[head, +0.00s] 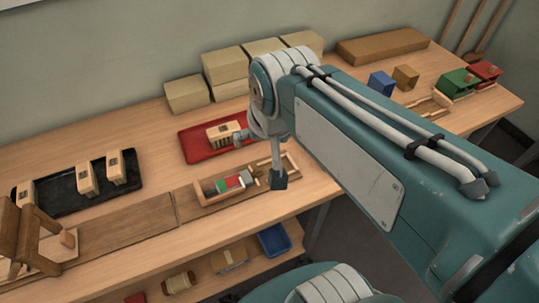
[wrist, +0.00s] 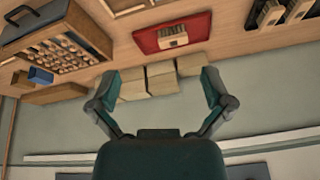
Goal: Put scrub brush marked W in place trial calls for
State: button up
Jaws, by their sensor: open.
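Wooden block brushes lie on the bench; I cannot read their marks, so I cannot tell which is W. In the head view, several stand on a black tray (head: 62,203) at the left, including a brush (head: 87,180). One brush (head: 222,134) lies on a red tray (head: 192,147) near the middle; it also shows in the wrist view (wrist: 173,36). A wooden holder (head: 205,203) in front of the red tray carries a piece with red, white and green parts (head: 231,183). My gripper (wrist: 160,82) is open and empty, above the bench, partly hidden by my arm in the head view.
Tan boxes (head: 187,94) are stacked against the wall. A wooden stand (head: 30,232) is at the left front. Green (head: 455,83) and red (head: 485,71) bins and a blue block (head: 382,83) are at the right. A perforated case (wrist: 58,42) shows in the wrist view. A lower shelf holds a blue bin (head: 274,241).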

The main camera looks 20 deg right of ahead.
jog(key=s+n, duration=0.1)
jog(key=s+f, duration=0.1)
jog(key=s, duration=0.1)
jog(key=s+f+n, duration=0.1)
jog(key=s, duration=0.1)
jog(key=shift+s+n+t, duration=0.15)
jog(key=shift+n+t, duration=0.15)
jog(key=shift+t, duration=0.1)
